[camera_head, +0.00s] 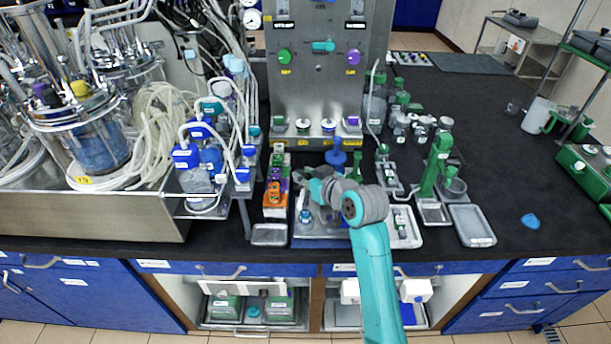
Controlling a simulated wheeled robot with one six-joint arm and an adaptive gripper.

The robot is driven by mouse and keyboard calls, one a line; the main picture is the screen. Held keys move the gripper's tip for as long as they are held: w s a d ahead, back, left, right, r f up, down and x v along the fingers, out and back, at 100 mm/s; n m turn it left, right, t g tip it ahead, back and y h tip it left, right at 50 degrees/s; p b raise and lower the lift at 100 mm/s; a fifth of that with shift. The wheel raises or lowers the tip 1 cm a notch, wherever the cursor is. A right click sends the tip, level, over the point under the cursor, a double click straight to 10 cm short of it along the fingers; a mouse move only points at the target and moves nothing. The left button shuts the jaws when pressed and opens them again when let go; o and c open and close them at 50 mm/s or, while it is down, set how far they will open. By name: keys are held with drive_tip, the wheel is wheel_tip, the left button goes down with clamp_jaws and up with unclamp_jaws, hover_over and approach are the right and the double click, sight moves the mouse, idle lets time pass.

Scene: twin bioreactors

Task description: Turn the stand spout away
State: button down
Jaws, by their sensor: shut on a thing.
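A blue stand (337,153) rises behind my gripper, near the steel panel at the middle of the bench. Its spout is mostly hidden by my gripper and wrist. My gripper (304,183) reaches in from the front right and is shut at the front left of the stand, seemingly on the spout. A small blue-topped bottle (305,216) stands just below my gripper, on a blue tray (318,243). I cannot tell whether the bottle touches anything above it.
An orange box (275,211) and a grey tray (269,235) are left of the blue tray. A white tray (408,241), a green stand (437,165) and another grey tray (472,225) are to the right. Tubing and blue-capped bottles crowd the left. Free black benchtop lies at the far right.

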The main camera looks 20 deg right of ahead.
drive_tip(key=m+h, duration=0.5)
drive_tip(key=h, duration=0.1)
drive_tip(key=shift+a, duration=0.15)
drive_tip(key=shift+m+g+h, duration=1)
drive_tip(key=shift+m+h, duration=1.3)
drive_tip(key=shift+h, duration=0.1)
drive_tip(key=c, duration=0.9)
unclamp_jaws()
drive_tip(key=shift+s, duration=0.1)
drive_tip(key=v, duration=1.1)
drive_tip(key=shift+s+a, duration=0.2)
drive_tip(key=shift+s, duration=0.05)
